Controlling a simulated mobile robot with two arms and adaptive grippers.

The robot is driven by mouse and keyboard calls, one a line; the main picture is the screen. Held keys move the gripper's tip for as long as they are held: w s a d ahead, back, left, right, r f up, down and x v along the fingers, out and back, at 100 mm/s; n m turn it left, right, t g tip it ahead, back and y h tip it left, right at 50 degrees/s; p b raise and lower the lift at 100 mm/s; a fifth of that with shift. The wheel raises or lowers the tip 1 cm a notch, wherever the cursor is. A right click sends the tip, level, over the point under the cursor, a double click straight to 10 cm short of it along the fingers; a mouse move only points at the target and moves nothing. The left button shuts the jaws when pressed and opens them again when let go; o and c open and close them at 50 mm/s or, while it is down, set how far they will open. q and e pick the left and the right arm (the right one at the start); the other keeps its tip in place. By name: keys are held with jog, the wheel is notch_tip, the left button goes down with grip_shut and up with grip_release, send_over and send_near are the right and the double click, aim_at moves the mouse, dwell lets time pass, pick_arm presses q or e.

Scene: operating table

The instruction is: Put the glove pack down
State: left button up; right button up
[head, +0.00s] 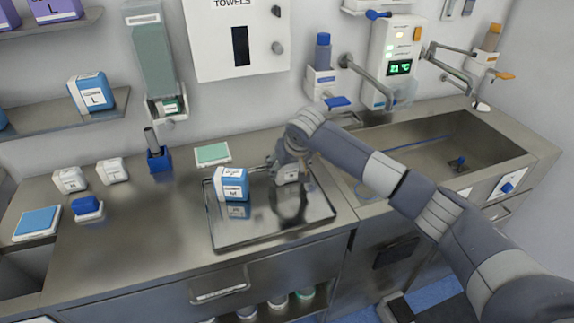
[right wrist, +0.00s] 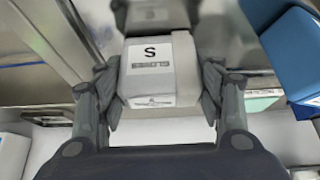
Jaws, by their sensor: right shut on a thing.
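My right gripper (head: 280,168) is over the back of the steel tray (head: 240,240) on the counter. In the right wrist view my right gripper (right wrist: 160,90) is shut on a white glove pack (right wrist: 157,72) labelled S, one finger on each side. The pack also shows small in the head view (head: 287,176), partly hidden by the gripper. I cannot tell whether it touches the tray. A blue and white glove pack (head: 231,184) labelled M stands on the tray just left of it. It also shows in the right wrist view (right wrist: 300,55). My left gripper is out of view.
Left on the counter are white packs (head: 70,180), a blue pack (head: 88,209) and a flat blue-topped box (head: 38,222). A green-topped box (head: 212,154) lies behind the tray. The sink (head: 440,150) is to the right. The tray's front is clear.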

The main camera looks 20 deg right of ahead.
jog(key=shift+f, duration=0.2)
jog(key=o, duration=1)
jog(key=shift+r, duration=0.15)
jog(key=shift+r, duration=0.2)
jog(key=b+v, duration=0.2)
jog(key=v, duration=0.9)
jog(key=shift+s+r, duration=0.25)
jog(key=shift+r, duration=0.1)
